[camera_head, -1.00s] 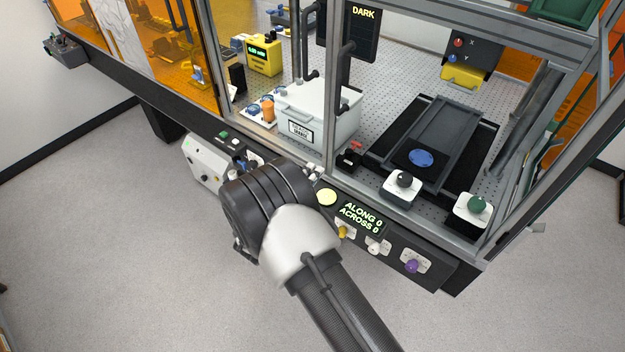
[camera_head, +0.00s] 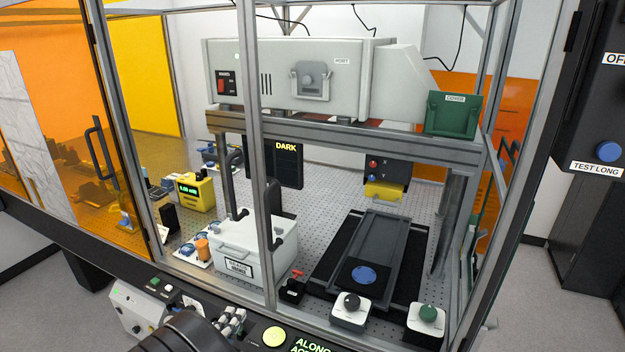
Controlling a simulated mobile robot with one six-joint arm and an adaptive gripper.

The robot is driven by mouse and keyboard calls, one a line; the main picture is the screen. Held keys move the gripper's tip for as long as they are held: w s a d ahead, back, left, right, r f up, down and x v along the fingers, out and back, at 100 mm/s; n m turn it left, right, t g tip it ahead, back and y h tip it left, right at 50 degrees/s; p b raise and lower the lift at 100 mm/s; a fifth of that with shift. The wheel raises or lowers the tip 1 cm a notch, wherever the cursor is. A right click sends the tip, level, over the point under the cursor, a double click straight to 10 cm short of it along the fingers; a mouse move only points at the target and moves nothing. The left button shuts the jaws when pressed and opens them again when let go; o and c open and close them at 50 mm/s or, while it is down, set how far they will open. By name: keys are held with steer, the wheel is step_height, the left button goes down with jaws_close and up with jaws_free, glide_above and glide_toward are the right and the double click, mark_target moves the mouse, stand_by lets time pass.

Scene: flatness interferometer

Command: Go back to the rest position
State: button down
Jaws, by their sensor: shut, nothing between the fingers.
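My gripper is not in view. Only a dark rounded part of my arm shows at the bottom edge, left of the middle, in front of the control panel. The rest of my arm is out of the picture. No held object shows.
A glazed metal-framed enclosure fills the middle. It holds a white lidded box (camera_head: 255,247), a dark stage (camera_head: 370,240) with a blue disc (camera_head: 363,275), and a yellow meter (camera_head: 194,192). A grey laser unit (camera_head: 290,80) sits above. A black panel (camera_head: 600,110) stands right.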

steer(key=w+d+r+n+g+y+b, duration=0.1)
steer(key=w+d+r+n+g+y, duration=0.15)
steer(key=r, duration=0.35)
steer(key=w+d+r+n+g+y+b, duration=0.1)
steer(key=w+d+r+n+y, duration=0.15)
steer(key=r, duration=0.25)
steer(key=s+d+r+n+g+y+b, duration=0.2)
steer(key=s+d+r+n, duration=0.2)
steer(key=d+r+n, duration=0.2)
steer(key=s+d+f+n+g+h+b, duration=0.1)
steer(key=s+d+f+n+g+h, duration=0.1)
steer(key=s+d, duration=0.9)
steer(key=s+d+f+n+g+h+b, duration=0.1)
steer(key=s+d+n+g, duration=0.3)
steer(key=s+d, duration=0.8)
steer(key=s+f+n, duration=0.1)
steer(key=s+n, duration=0.1)
steer(key=s, duration=0.4)
steer(key=shift+s+d+f+n+h+b, duration=0.25)
steer(key=shift+f+n+h+b, duration=0.05)
steer(key=shift+f+n+h, duration=0.1)
